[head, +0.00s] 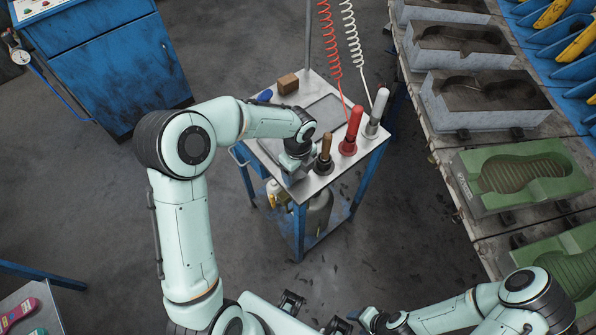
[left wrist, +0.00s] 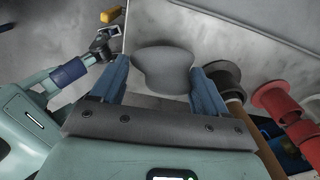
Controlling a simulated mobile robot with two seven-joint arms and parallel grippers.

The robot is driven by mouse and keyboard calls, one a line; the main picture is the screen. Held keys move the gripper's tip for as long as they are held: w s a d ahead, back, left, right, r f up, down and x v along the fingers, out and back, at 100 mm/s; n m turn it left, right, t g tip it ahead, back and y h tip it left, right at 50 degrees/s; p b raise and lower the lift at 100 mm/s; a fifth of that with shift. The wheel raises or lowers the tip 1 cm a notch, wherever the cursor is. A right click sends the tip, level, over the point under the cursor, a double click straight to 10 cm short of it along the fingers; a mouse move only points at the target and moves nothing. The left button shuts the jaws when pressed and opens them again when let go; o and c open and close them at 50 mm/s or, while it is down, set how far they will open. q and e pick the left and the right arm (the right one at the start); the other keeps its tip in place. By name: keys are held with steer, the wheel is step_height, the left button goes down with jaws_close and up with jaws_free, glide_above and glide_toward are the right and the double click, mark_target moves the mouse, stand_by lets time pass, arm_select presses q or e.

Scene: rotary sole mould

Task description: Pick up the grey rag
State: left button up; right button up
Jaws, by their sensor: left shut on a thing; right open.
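The grey rag (left wrist: 162,72) shows in the left wrist view as a smooth grey shape between the two blue fingers of my left gripper (left wrist: 160,85). The fingers are shut on it, over the metal top of the small cart. In the head view my left gripper (head: 293,165) reaches down at the cart's near side, and my wrist hides most of the rag. My right gripper (head: 352,318) is at the bottom edge of the head view, open and away from the cart, partly cut off.
A brown block (head: 288,83) lies behind. Coiled hoses hang above. Green moulds (head: 520,175) line the right bench.

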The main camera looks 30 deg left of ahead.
arm_select(q)
step_height(320, 180, up, 20)
steer(key=p, duration=0.2)
steer(key=shift+f, duration=0.25)
arm_select(e)
steer(key=w+r, duration=0.2)
steer(key=r, duration=0.1)
arm_select(q)
steer(key=o, duration=0.4)
steer(key=c, duration=0.5)
steer(key=shift+o, duration=0.2)
step_height(320, 180, up, 7)
steer(key=p, duration=0.4)
arm_select(e)
steer(key=w+r+t, duration=0.1)
steer(key=w+r, duration=0.4)
steer(key=shift+w, duration=0.15)
